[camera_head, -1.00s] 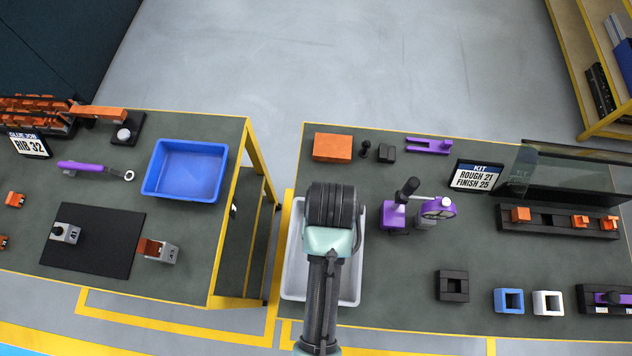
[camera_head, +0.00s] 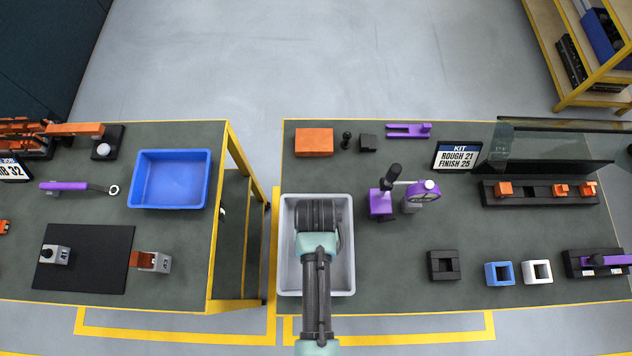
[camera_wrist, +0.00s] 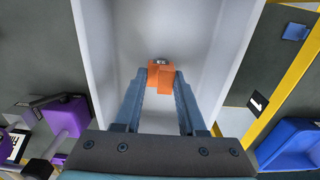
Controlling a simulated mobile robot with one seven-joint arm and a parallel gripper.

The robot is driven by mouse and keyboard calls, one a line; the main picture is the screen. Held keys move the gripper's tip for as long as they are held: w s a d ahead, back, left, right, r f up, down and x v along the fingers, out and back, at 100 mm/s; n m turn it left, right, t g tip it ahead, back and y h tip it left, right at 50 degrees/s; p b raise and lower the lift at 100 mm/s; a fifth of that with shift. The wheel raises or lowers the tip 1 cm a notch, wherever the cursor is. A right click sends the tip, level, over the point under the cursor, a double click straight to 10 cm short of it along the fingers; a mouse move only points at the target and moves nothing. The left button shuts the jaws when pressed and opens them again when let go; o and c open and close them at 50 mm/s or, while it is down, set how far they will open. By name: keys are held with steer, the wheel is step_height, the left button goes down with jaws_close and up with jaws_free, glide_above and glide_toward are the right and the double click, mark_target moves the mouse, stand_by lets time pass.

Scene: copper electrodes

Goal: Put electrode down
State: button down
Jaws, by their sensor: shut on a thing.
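A copper-orange electrode (camera_wrist: 161,76), with a small greyish marked end, is between the fingertips of my gripper (camera_wrist: 162,88) in the wrist view. My gripper is shut on it. The pale grey tray (camera_wrist: 200,25) lies below the electrode in that view. I cannot tell whether the electrode touches its floor. In the head view my arm reaches over the same tray (camera_head: 289,255) at the left end of the right table, and hides the electrode and fingertips.
An orange block (camera_head: 314,142) lies behind the tray. A blue bin (camera_head: 170,179) is on the left table, across a gap. The table front beside the tray is clear.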

steer(key=shift+f, duration=0.2)
steer(key=shift+c, duration=2.4)
jaws_free()
steer(key=shift+r, duration=0.15)
